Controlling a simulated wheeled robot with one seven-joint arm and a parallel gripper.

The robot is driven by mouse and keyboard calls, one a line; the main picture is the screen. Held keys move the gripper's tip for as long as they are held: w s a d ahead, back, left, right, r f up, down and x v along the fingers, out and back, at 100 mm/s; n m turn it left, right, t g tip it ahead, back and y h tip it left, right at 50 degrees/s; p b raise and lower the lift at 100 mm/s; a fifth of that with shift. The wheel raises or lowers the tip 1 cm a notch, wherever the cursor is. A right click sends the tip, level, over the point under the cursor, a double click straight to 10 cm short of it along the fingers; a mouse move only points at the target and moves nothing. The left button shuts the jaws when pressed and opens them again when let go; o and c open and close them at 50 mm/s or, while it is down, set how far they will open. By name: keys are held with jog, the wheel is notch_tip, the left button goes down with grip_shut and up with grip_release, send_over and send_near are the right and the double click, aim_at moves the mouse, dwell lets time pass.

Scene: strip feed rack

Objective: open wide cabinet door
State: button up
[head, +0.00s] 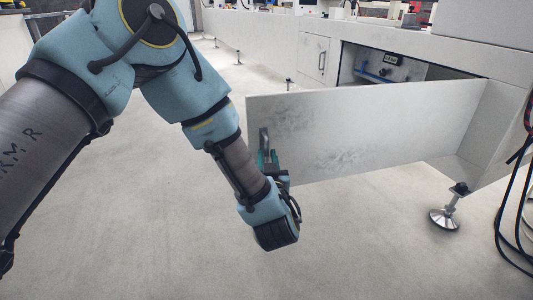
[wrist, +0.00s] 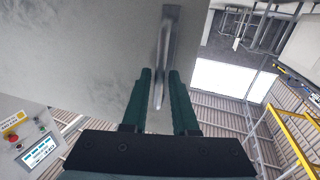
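The wide cabinet door (head: 370,130) is a pale, scuffed panel. It stands swung well out from the cabinet (head: 505,105), joined at its right end. Its metal bar handle (head: 264,138) is near the free left end. My gripper (head: 268,158) is at this handle, with its teal fingers partly hidden by my wrist. In the wrist view, the handle (wrist: 169,30) runs between the two dark green fingers (wrist: 161,75), which close around it against the door face (wrist: 80,60).
The open compartment (head: 400,70) behind the door shows blue piping and a small display. A smaller closed door (head: 313,60) is to its left. A levelling foot (head: 444,218) and dark cables (head: 510,200) stand at the right. The floor (head: 350,250) in front is clear.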

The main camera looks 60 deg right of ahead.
jog(key=p+v, duration=0.2)
jog(key=v, duration=0.7)
jog(key=shift+a, duration=0.2)
